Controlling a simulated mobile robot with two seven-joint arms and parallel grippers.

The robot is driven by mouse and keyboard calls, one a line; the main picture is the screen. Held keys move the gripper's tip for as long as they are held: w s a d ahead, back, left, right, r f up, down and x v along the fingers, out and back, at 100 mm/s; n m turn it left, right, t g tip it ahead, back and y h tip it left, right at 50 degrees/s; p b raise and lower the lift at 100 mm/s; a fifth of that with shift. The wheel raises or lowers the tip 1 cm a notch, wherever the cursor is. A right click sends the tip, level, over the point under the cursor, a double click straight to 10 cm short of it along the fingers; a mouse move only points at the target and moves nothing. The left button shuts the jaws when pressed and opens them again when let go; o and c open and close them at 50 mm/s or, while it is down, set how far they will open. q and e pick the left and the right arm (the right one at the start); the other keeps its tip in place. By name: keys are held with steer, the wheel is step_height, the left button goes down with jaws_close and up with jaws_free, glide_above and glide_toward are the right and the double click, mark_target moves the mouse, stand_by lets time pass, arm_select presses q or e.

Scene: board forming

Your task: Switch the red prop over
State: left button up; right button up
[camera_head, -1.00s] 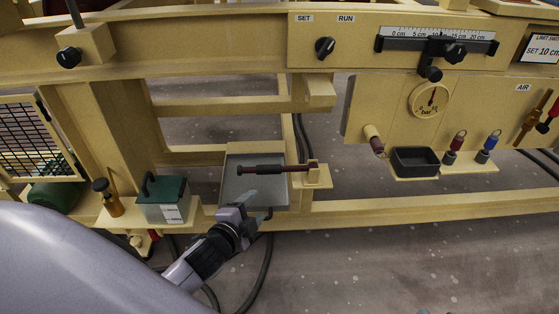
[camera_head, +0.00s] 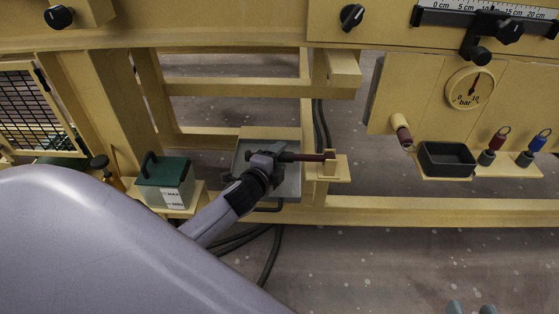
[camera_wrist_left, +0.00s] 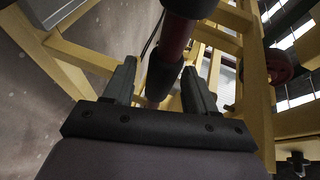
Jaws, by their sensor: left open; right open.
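The red prop (camera_head: 309,157) is a dark red rod with a black sleeve. It lies roughly level over a grey tray (camera_head: 291,183), its right end at a small yellow bracket (camera_head: 329,168). In the left wrist view, the prop (camera_wrist_left: 174,40) runs between the two spread fingers of my left gripper (camera_wrist_left: 160,88); contact is not clear. Two grey fingertips of my right gripper (camera_head: 471,307) show at the bottom edge, apart and empty.
A green-lidded box (camera_head: 164,181) stands left of the tray, close to my left arm. A yellow beam (camera_head: 430,211) runs below. A black bin (camera_head: 446,159), a gauge (camera_head: 470,88) and a knob (camera_head: 352,16) are to the right. Dark hoses hang below the tray.

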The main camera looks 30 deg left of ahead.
arm_select(q)
steer(key=shift+w+a+f, duration=0.1)
steer(key=shift+w, duration=0.3)
jaws_close()
